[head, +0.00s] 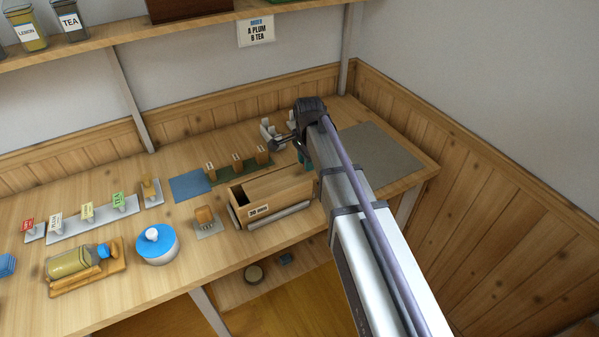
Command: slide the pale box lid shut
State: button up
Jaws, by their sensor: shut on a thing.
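The pale wooden box (258,212) stands near the front edge of the bench, with a small label on its front. Its pale lid (277,186) covers the middle and right of the top. A dark opening (239,195) shows at the left end. My gripper (304,163) is at the lid's far right end, with a bit of teal showing beside my arm. It is shut, apparently on the lid's right end; my arm hides the contact and the box's right end.
A small wooden block (204,215) on a grey plate stands left of the box. Behind are a green strip with pegs (238,166) and a blue mat (190,186). A blue-lidded jar (157,245) stands further left. A grey mat (372,157) lies clear at right.

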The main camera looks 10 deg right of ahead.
aim_at(298, 174)
jog(key=shift+s+a, duration=0.3)
jog(key=shift+a, duration=0.5)
jog(key=shift+s+a, duration=0.25)
jog(key=shift+a, duration=0.55)
jog(key=o, duration=0.9)
notch_tip(298, 174, up, 7)
jog(key=p, duration=0.7)
